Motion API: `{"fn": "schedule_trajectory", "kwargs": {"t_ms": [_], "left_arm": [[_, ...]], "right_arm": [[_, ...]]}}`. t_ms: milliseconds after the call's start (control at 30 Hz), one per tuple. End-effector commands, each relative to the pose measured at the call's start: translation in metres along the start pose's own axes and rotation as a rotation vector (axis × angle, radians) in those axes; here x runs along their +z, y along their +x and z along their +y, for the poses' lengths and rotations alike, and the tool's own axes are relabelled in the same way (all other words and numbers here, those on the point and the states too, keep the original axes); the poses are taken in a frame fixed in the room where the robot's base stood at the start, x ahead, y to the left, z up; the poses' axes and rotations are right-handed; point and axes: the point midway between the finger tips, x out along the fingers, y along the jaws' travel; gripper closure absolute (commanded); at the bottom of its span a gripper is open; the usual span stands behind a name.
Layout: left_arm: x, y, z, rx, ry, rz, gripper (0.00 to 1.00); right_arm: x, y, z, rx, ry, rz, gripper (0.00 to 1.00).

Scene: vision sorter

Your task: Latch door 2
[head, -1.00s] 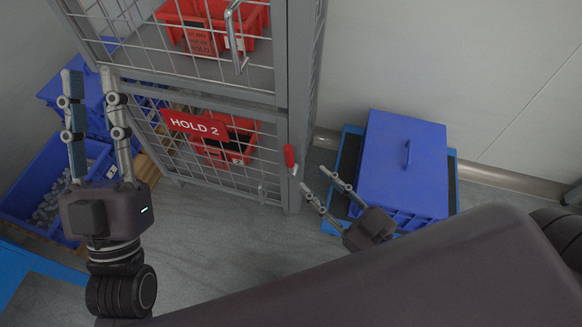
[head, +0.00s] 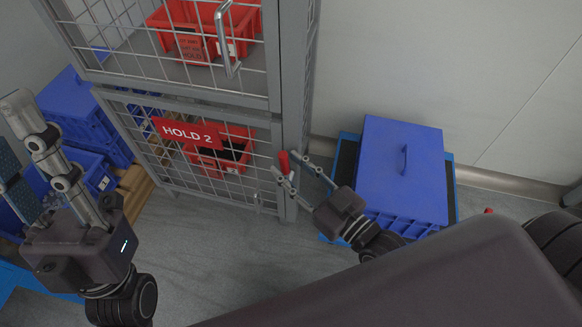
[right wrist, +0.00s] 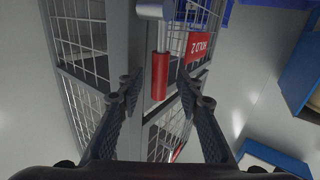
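Door 2 is the lower wire-mesh cage door with the red HOLD 2 sign (head: 187,133); it looks closed against the frame post (head: 291,150). The latch handle with a red grip (head: 284,162) is at the post's lower right. In the right wrist view the red grip (right wrist: 159,76) hangs from a metal lever, ahead of and between the spread fingers. My right gripper (head: 297,175) is open at the handle, with no clear contact. My left gripper (head: 25,135) is open and empty at the left, in front of blue crates.
A blue lidded box (head: 402,170) stands right of my right gripper on a blue-edged base. Blue crates (head: 80,115) stand at the left. Red bins (head: 205,35) are inside the cage. The upper door has a metal handle (head: 226,45). Floor before the cage is clear.

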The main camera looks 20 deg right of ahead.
Motion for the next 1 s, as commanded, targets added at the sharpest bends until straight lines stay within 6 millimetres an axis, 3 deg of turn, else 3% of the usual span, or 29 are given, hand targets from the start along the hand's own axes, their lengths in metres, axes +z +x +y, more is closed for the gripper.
{"fn": "schedule_trajectory", "kwargs": {"t_ms": [100, 400, 867, 1000], "left_arm": [[0.001, 0.000, 0.000, 0.000, 0.000, -0.001, 0.74], [0.002, 0.000, 0.000, 0.000, 0.000, -0.003, 0.74], [0.004, 0.001, 0.000, 0.000, 0.001, -0.014, 0.74], [0.021, 0.003, -0.002, -0.003, 0.006, -0.096, 0.74]], "right_arm": [[0.000, 0.000, 0.000, 0.000, 0.000, 0.000, 0.67], [0.000, 0.000, 0.000, 0.000, 0.000, 0.000, 1.00], [-0.001, 0.000, 0.000, 0.000, -0.001, -0.002, 1.00], [-0.001, 0.000, -0.001, -0.001, -0.005, -0.009, 1.00]]}}
